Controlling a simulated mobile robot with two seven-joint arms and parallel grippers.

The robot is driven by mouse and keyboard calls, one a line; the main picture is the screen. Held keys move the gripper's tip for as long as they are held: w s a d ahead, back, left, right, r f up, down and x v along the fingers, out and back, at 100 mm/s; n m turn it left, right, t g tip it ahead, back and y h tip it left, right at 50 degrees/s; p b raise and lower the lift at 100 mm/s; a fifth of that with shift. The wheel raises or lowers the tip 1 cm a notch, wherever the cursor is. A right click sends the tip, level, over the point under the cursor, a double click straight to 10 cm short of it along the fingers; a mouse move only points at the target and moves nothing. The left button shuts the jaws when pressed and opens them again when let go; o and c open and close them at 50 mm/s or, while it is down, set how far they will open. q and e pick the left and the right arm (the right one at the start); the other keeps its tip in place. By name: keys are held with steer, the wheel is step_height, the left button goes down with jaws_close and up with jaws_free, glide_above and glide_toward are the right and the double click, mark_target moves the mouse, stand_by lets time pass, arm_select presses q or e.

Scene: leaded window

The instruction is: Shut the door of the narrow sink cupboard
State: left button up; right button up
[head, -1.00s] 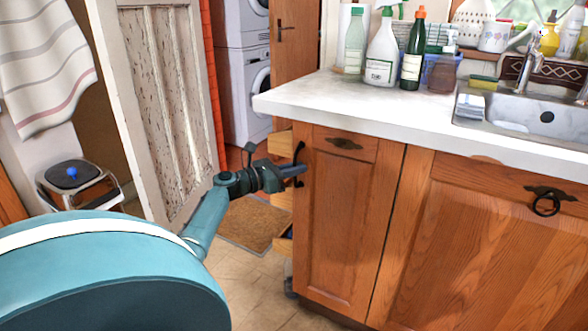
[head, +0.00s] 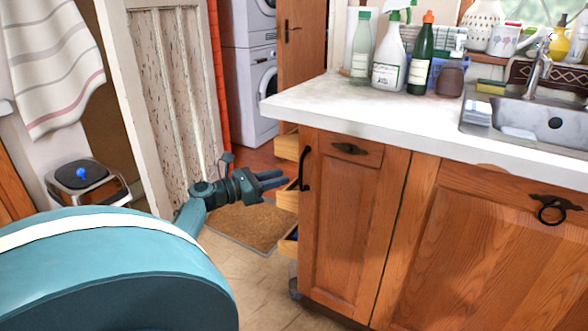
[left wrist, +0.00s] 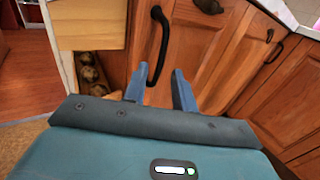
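The narrow sink cupboard door (head: 340,225) is a wooden panel below the counter's left end, with a black bar handle (head: 304,168) at its left edge. Its face looks about level with the wider door beside it; I cannot tell whether it is fully shut. My left gripper (head: 284,180) is just left of the handle. In the left wrist view the fingers (left wrist: 162,77) are apart and empty, and the handle (left wrist: 155,45) stands just beyond them, with the door (left wrist: 188,45) behind. My right gripper is not in view.
Light wooden drawers (head: 286,147) stick out left of the door edge; the left wrist view shows round items (left wrist: 90,70) in a lower one. The white counter (head: 350,107) overhangs the door. The floor (head: 245,268) in front is clear.

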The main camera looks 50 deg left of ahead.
arm_select(q)
steer(key=v, duration=0.5)
steer(key=shift+s+p, duration=0.25)
steer(key=shift+p, duration=0.05)
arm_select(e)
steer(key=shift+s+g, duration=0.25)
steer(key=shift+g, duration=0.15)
